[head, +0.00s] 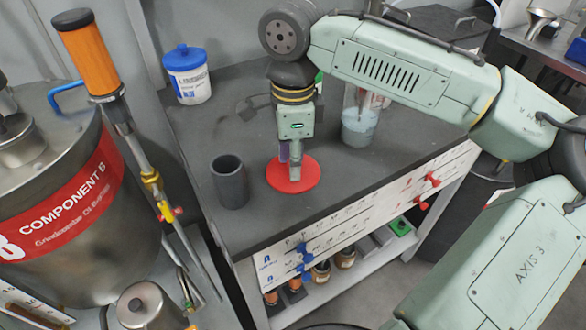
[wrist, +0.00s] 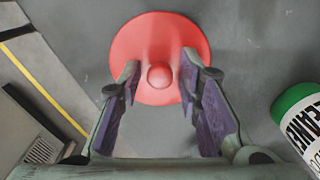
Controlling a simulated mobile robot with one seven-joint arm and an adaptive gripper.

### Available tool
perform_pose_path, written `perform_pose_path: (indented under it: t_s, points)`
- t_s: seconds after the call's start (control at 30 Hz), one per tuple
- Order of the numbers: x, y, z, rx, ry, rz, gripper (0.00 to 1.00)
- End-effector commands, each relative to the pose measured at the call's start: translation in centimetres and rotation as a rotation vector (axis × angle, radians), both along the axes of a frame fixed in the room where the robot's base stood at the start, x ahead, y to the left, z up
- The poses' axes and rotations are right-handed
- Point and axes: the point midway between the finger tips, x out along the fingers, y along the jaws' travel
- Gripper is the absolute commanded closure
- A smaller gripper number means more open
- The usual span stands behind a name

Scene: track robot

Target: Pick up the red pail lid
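The red pail lid (head: 306,177) lies flat on the dark grey bench top, a round disc. In the wrist view the red lid (wrist: 145,40) shows a round knob at its centre. My gripper (head: 294,164) points down over the lid in the head view. In the wrist view my gripper (wrist: 160,84) is open, its two purple-padded fingers apart with the knob between their tips. A gap shows on either side of the knob. I cannot tell how far the fingertips are above the lid.
A dark grey cylinder (head: 230,182) stands left of the lid. A white tub with a blue lid (head: 188,76) stands at the back left, and a clear container (head: 359,127) behind to the right. A green-capped bottle (wrist: 299,115) is at the right in the wrist view.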

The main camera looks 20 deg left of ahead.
Motion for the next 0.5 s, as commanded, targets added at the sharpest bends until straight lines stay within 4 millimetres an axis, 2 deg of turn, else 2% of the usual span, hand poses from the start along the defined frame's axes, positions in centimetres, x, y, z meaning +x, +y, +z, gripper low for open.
perform_pose_path:
  t_s: [0.07, 0.4, 0.5]
  points:
    - [0.00, 0.00, 0.02, 0.000, 0.000, 0.000, 0.76]
    - [0.01, 0.00, 0.03, 0.000, 0.000, 0.000, 0.98]
    - [0.01, 0.00, 0.04, 0.000, 0.000, 0.000, 1.00]
